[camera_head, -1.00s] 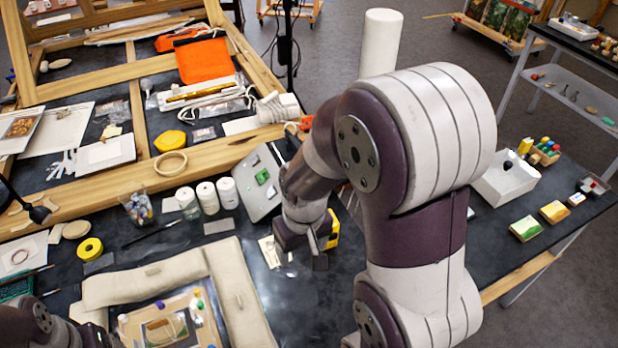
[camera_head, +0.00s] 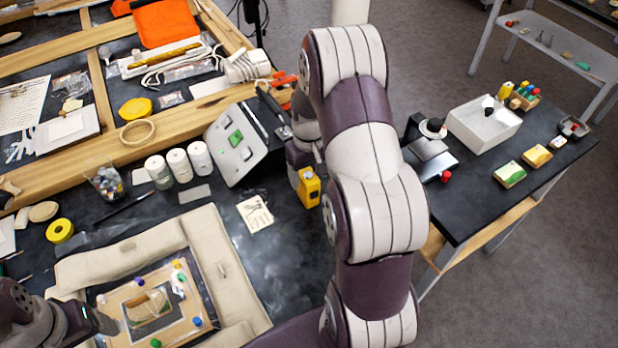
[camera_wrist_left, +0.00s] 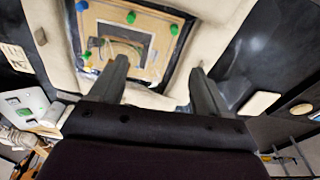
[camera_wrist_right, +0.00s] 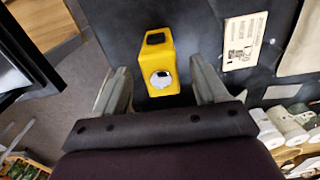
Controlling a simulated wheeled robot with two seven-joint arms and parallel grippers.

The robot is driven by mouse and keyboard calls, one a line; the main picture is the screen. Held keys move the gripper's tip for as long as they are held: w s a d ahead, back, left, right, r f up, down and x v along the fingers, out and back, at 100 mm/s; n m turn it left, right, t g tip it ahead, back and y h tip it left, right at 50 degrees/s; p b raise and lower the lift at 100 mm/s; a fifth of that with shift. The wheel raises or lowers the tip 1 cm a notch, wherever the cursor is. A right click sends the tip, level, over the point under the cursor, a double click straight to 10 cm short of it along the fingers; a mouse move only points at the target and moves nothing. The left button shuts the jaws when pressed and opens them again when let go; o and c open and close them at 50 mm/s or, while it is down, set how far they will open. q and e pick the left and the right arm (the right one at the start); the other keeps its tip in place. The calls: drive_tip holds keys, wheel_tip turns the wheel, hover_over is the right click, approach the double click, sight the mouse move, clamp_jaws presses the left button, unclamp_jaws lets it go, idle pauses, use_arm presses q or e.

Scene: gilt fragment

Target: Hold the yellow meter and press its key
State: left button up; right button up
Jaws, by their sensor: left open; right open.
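The yellow meter (camera_head: 309,187) stands on the dark table just left of my right arm in the head view, partly hidden by the arm. In the right wrist view the yellow meter (camera_wrist_right: 159,62) lies ahead, between the two fingers, with a dark window and a round pale part on it. My right gripper (camera_wrist_right: 162,84) is open and empty there; the meter looks untouched. In the head view its fingers are hidden behind the arm. My left gripper (camera_wrist_left: 153,75) is open and empty above the padded frame (camera_wrist_left: 240,15). I cannot make out the key for certain.
A grey panel box (camera_head: 236,140) stands left of the meter, near white bottles (camera_head: 178,164). A printed card (camera_head: 255,214) lies on the table. The padded frame surrounds a board with colored knobs (camera_head: 150,308). A white tray (camera_head: 485,125) is at the right.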

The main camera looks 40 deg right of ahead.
sight(314, 195)
wheel_tip(314, 195, down, 5)
drive_tip(key=shift+r, duration=0.2)
use_arm(q)
drive_tip(key=shift+r, duration=0.3)
use_arm(e)
drive_tip(key=shift+c, duration=0.3)
drive_tip(key=c, duration=1)
use_arm(q)
clamp_jaws()
use_arm(e)
drive_tip(key=shift+c, duration=0.2)
idle(2.0)
